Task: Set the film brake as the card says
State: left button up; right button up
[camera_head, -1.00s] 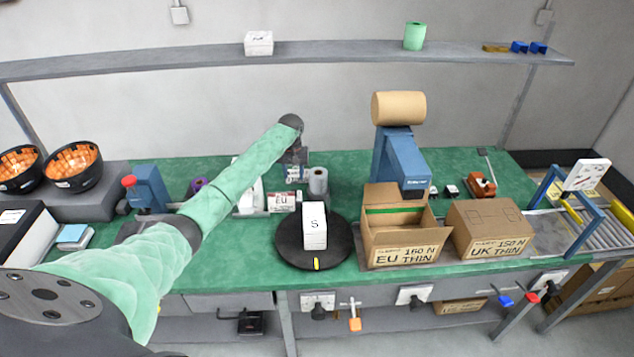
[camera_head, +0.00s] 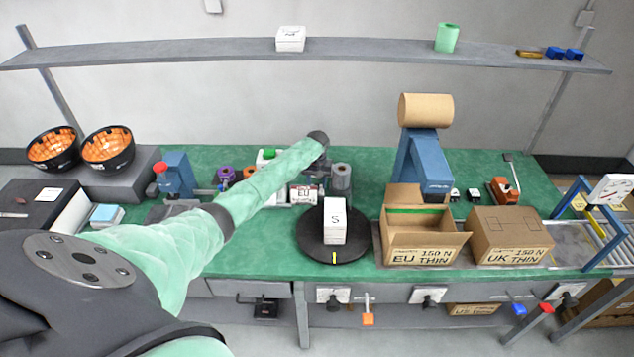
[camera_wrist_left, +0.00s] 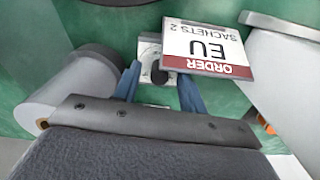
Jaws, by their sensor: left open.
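The order card (camera_wrist_left: 207,47), white with a red band, reads "ORDER EU SACHETS 2" upside down in the left wrist view; in the head view it (camera_head: 303,194) stands at the bench middle. My left gripper (camera_wrist_left: 160,88) is open, its blue fingers on either side of a small black knob (camera_wrist_left: 159,74) on a white plate (camera_wrist_left: 149,50). I cannot tell whether they touch it, or whether this knob is the film brake. A grey roll (camera_wrist_left: 72,90) lies left of the fingers. In the head view a grey roll (camera_head: 341,178) stands right of my gripper.
A black turntable (camera_head: 311,240) carries a white "S" stack (camera_head: 334,221). An open "EU THIN" carton (camera_head: 417,255) and a closed "UK THIN" carton (camera_head: 508,229) stand to its right. A blue stand (camera_head: 424,160) holds a brown roll (camera_head: 426,110). Black bowls (camera_head: 107,150) are at left.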

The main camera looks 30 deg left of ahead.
pick_arm(q)
grip_shut()
jog(key=shift+m+b, duration=0.3)
jog(key=shift+m, duration=1.1)
grip_release()
jog(key=shift+r, duration=0.1)
